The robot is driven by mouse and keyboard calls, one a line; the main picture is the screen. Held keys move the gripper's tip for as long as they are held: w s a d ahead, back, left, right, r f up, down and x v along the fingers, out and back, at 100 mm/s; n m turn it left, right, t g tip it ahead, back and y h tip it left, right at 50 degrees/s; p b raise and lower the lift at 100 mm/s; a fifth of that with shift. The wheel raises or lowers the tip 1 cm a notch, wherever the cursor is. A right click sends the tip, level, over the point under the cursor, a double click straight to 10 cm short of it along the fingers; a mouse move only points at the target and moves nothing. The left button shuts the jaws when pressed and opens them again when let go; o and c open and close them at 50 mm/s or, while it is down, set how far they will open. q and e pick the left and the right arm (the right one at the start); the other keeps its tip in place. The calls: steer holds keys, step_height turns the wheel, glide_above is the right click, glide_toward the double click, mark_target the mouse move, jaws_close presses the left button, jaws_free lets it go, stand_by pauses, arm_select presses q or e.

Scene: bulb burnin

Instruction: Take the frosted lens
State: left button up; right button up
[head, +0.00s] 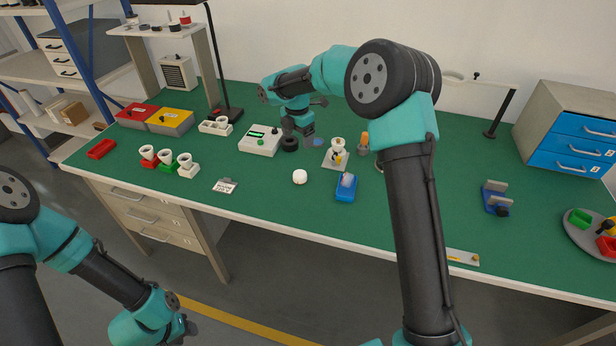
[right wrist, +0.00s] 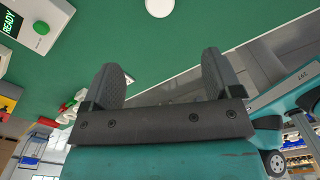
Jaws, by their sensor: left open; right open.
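A small white round piece (head: 300,176), which looks like the frosted lens, lies on the green bench mat; it also shows at the top edge of the right wrist view (right wrist: 159,6). A flat bluish disc (head: 318,142) lies farther back; I cannot tell its kind. My right gripper (head: 299,132) is over the back of the bench, beside the bluish disc. In the right wrist view my right gripper (right wrist: 161,85) is open and empty, with the white piece beyond its fingertips. My left gripper (head: 187,326) is open and empty, low in front of the bench.
A tester box (head: 261,140) with a green button stands left of the white piece. A blue holder (head: 346,187) and a white stand (head: 336,154) are to its right. Several cups (head: 167,160) stand at left. A round tray (head: 583,238) is at far right. Mat around the white piece is clear.

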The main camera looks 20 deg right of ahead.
mark_target(300, 174)
steer(key=shift+f, duration=0.15)
step_height(300, 174, down, 12)
stand_by(0.7)
steer(key=shift+f, duration=0.1)
steer(key=shift+d+f, duration=0.15)
steer(key=shift+f, duration=2.3)
steer(key=c, duration=1)
steer(key=shift+r, duration=0.15)
